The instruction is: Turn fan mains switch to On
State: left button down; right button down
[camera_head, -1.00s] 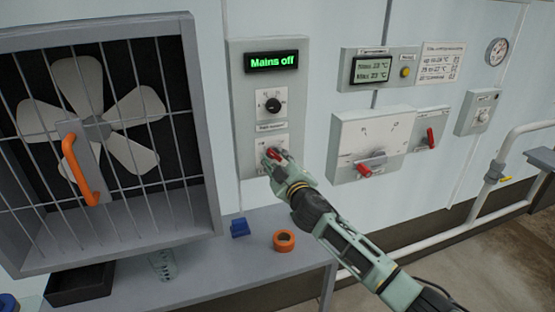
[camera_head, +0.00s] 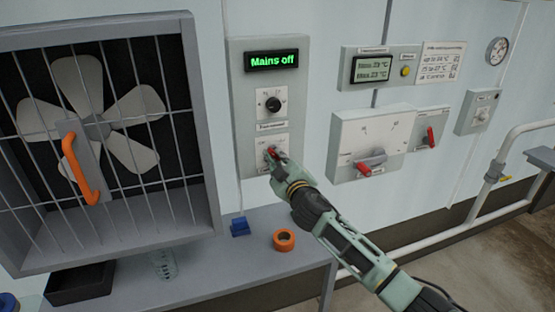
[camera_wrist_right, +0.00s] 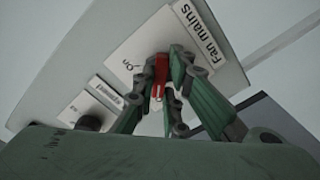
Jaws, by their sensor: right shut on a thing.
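The fan mains switch has a red handle (camera_head: 272,153) on a white plate (camera_head: 262,143) low on the grey control panel (camera_head: 245,100). My right gripper (camera_head: 275,158) is at that handle. In the right wrist view the red handle (camera_wrist_right: 160,76) sits between the fingers of my right gripper (camera_wrist_right: 167,80), which is shut on it. The plate there reads "Fan mains" and "On". The display (camera_head: 272,61) at the panel's top reads "Mains off". The gripper partly hides the switch in the head view. My left gripper is not in view.
A black knob (camera_head: 273,104) sits above the switch. The caged fan (camera_head: 95,130) with an orange handle (camera_head: 80,170) stands left. A bench (camera_head: 215,262) below holds an orange ring (camera_head: 284,240) and a blue block (camera_head: 240,227). Other red-handled switches (camera_head: 364,169) are right.

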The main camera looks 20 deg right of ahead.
jog(key=shift+f, duration=0.15)
jog(key=m, duration=0.3)
jog(key=shift+a+b, duration=0.1)
jog(key=shift+b, duration=0.25)
jog(key=m, duration=0.4)
jog(key=shift+m, duration=0.4)
jog(key=m+p, duration=0.1)
jog(key=m, duration=0.4)
jog(key=shift+m+p, duration=0.8)
jog(key=shift+m, duration=1.6)
jog(key=c, duration=1.8)
grip_release()
